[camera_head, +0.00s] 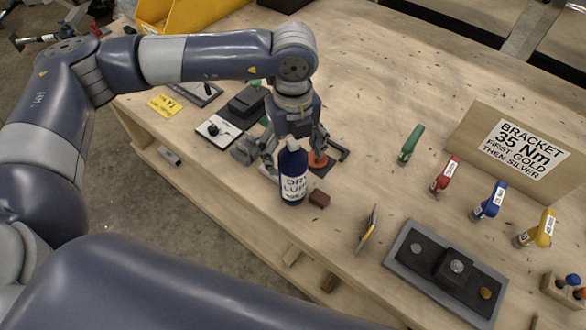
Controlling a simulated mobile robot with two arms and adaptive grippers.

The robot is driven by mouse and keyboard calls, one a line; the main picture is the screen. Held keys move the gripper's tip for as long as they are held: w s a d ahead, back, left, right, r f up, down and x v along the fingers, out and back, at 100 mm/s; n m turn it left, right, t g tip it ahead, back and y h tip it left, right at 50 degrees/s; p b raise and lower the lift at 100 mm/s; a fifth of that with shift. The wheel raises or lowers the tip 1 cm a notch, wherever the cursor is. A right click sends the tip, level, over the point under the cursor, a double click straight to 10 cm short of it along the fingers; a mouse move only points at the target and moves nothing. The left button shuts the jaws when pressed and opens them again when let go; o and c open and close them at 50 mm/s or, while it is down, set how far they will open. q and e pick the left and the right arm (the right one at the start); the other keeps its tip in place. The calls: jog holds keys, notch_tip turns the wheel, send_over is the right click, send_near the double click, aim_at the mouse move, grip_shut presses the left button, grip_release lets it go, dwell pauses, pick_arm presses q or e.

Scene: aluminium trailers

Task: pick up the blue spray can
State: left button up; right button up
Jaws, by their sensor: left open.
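The blue spray can (293,187), with a white label reading "DRY LUBE", stands upright on the wooden workbench near its front edge. My left gripper (294,150) comes down from above at the can's upper part and is open. Its fingers show on both sides of the can's top, and the can hides part of the gripper. I cannot tell whether the fingers touch the can or stand just behind it. My right gripper is not in view.
A small dark red block (319,199) lies right beside the can. Black fixtures (246,103) crowd behind the gripper to the left. A grey tray (403,254) with a black bracket lies at the right front. Colored-handled tools (446,175) and a cardboard sign (478,143) stand further right.

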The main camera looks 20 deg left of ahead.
pick_arm(q)
jog(key=shift+f, duration=0.65)
grip_shut()
jog(key=shift+r, duration=0.1)
